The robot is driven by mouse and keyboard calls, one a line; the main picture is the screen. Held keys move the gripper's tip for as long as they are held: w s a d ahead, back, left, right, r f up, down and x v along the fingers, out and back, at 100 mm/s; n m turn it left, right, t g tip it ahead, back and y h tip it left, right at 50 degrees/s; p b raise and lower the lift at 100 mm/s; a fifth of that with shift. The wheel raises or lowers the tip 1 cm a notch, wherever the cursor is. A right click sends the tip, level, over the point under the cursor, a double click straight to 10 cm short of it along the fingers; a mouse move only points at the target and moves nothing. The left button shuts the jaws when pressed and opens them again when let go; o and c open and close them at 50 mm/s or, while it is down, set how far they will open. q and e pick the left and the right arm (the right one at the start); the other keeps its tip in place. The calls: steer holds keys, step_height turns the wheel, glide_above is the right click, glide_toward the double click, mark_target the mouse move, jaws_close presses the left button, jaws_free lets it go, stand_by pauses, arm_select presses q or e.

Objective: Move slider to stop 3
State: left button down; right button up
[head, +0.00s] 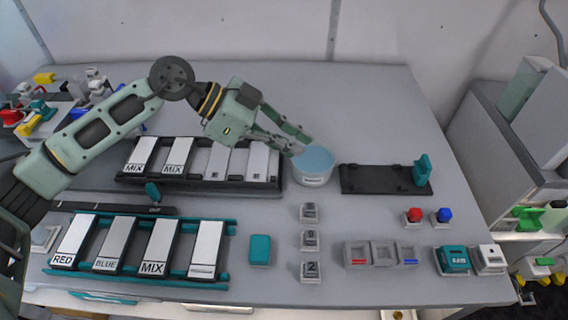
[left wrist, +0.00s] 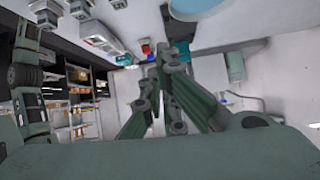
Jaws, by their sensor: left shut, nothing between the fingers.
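A dark rail (head: 110,208) lies at the left between the two rows of tiles, with a teal knob (head: 152,192) standing on it and a small label I cannot read. A second dark base (head: 372,180) lies right of centre, with an upright teal handle (head: 421,169) near its right end. I cannot tell which is the slider; no stop number is readable on either. My left gripper (head: 301,145) is shut and empty, over the rim area of a white tub with a blue top (head: 314,162). Its fingers also show in the left wrist view (left wrist: 168,62). My right gripper is not visible.
Tiles marked MIX (head: 140,155) stand in the back rack, and tiles marked RED (head: 75,240), BLUE and MIX in the front rack. Number blocks (head: 310,240), a red button (head: 414,214) and a blue button (head: 444,215) stand to the right.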

arm_select(q)
steer(key=w+a+f+n+y, duration=0.1)
steer(key=w+a+f+y, duration=0.1)
steer(key=a, duration=0.2)
steer(key=p+x, duration=0.2)
steer(key=x, duration=0.7)
steer(key=shift+s+f, duration=0.1)
steer(key=a, duration=0.1)
steer(key=a+f+p, duration=0.1)
steer(key=a, duration=0.1)
steer(key=shift+a+p, duration=0.3)
steer(key=shift+a, duration=0.25)
steer(key=shift+d+f, duration=0.1)
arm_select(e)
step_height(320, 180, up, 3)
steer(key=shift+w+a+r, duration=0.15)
